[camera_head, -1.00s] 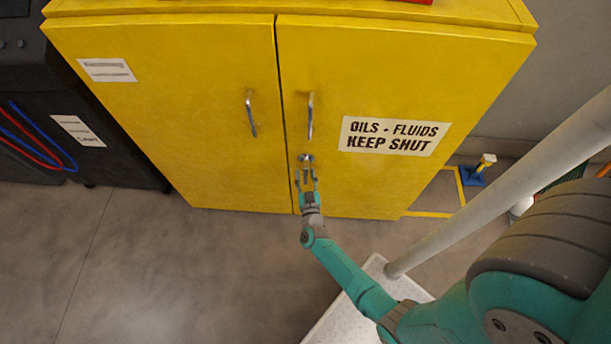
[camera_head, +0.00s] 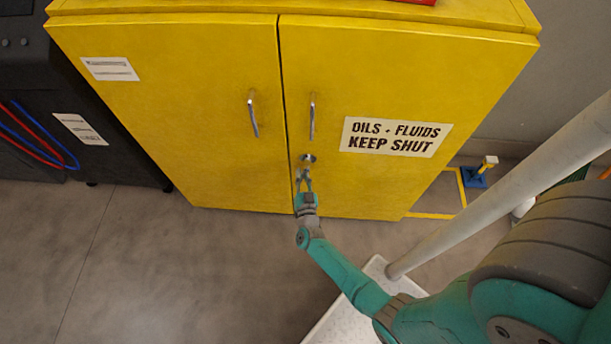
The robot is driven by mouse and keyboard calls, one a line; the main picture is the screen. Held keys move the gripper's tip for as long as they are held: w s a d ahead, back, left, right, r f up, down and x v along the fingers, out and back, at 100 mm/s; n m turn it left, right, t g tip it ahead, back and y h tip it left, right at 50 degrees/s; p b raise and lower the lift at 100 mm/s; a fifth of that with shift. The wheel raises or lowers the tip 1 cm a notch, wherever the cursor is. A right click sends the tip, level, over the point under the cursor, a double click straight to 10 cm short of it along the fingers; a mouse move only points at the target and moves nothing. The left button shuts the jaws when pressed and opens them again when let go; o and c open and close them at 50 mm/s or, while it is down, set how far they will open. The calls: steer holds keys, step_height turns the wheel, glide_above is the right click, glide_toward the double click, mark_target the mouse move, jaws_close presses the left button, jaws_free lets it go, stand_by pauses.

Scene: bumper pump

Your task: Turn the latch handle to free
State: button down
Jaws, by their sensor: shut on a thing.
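The yellow cabinet (camera_head: 200,120) has two closed doors, with a sign reading "OILS + FLUIDS KEEP SHUT" on the right door. The latch (camera_head: 308,158) is a small round metal fitting low on the right door, beside the gap between the doors and below the right pull handle (camera_head: 312,118). My gripper (camera_head: 304,175) is at the latch, shut on its handle, with the fingers reaching up from below. The fingers mostly hide the handle, so its exact angle is hard to tell.
A second pull handle (camera_head: 253,115) is on the left door. A dark machine (camera_head: 60,130) with red and blue hoses stands at the left. A blue-based object (camera_head: 474,177) stands on the floor at the right. Open floor (camera_head: 190,270) lies in front of the cabinet.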

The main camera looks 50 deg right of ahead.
mark_target(291, 156)
steer(key=m, duration=0.2)
steer(key=w+a+r+m, duration=0.1)
steer(key=m, duration=0.1)
steer(key=shift+w+h, duration=0.2)
steer(key=shift+h, duration=0.2)
steer(key=m, duration=0.2)
steer(key=w+a+r+m+h, duration=0.1)
steer(key=m, duration=0.2)
steer(key=r+m, duration=0.1)
steer(key=m, duration=0.1)
steer(key=m+h, duration=0.1)
steer(key=shift+w+a+r, duration=0.2)
steer(key=shift+w+r, duration=0.1)
steer(key=shift+r, duration=0.05)
steer(key=shift+w+r+m+g+h, duration=0.1)
steer(key=shift+r+m+g+h, duration=0.25)
steer(key=shift+m, duration=0.9)
steer(key=shift+r+m+g+h, duration=0.15)
steer(key=shift+r+m+g, duration=0.35)
steer(key=shift+m, duration=0.75)
steer(key=shift+r, duration=0.1)
steer(key=c, duration=1.1)
jaws_free()
steer(key=shift+a, duration=0.1)
steer(key=v, duration=1.2)
